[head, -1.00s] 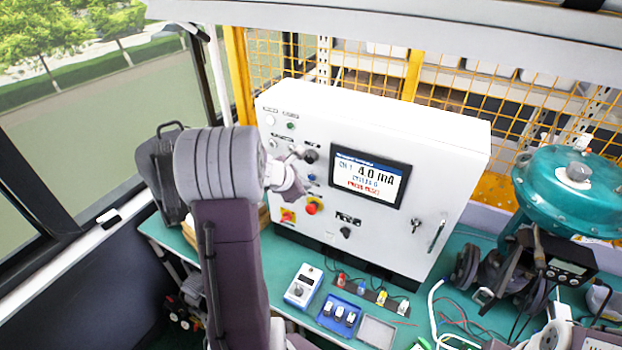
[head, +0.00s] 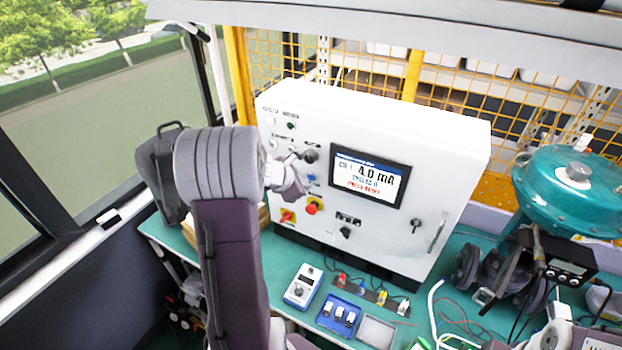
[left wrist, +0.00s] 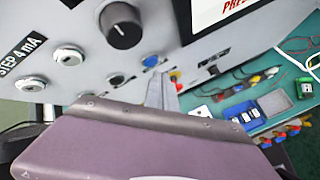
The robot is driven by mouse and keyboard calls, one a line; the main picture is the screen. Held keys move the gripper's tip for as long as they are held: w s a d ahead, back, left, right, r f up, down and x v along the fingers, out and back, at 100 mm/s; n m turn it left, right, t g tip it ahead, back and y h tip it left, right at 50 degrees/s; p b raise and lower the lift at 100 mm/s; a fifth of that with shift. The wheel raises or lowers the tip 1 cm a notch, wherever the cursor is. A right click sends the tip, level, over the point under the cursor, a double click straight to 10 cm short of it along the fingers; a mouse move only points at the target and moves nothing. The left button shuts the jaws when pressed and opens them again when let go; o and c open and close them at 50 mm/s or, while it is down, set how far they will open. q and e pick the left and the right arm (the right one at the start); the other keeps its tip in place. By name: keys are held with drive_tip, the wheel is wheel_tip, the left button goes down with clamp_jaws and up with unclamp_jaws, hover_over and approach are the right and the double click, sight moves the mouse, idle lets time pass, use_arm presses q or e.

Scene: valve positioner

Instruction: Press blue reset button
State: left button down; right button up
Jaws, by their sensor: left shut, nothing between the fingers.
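The blue reset button (head: 311,178) is on the front of the white control cabinet (head: 380,115), left of its screen. In the left wrist view the blue button (left wrist: 151,61) sits just beyond the tips of my left gripper (left wrist: 156,80). The fingers are shut with nothing between them and point at the panel. In the head view my left gripper (head: 297,182) is close in front of the panel beside the button. I cannot tell whether the tips touch it. The screen (head: 368,178) reads 4.0 mA with a red line that appears to say PRESS RESET.
A black knob (left wrist: 121,25), silver push buttons and a red emergency stop (head: 312,206) surround the blue button. A handheld meter (head: 303,287) and a blue tray (head: 339,314) lie on the green bench. A teal valve actuator (head: 570,190) stands at the right.

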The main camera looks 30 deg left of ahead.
use_arm(q)
drive_tip(key=shift+w, duration=0.15)
drive_tip(key=shift+w, duration=0.3)
drive_tip(key=shift+w+a, duration=0.1)
drive_tip(key=shift+w, duration=0.25)
idle(0.5)
idle(0.4)
drive_tip(key=shift+s, duration=0.8)
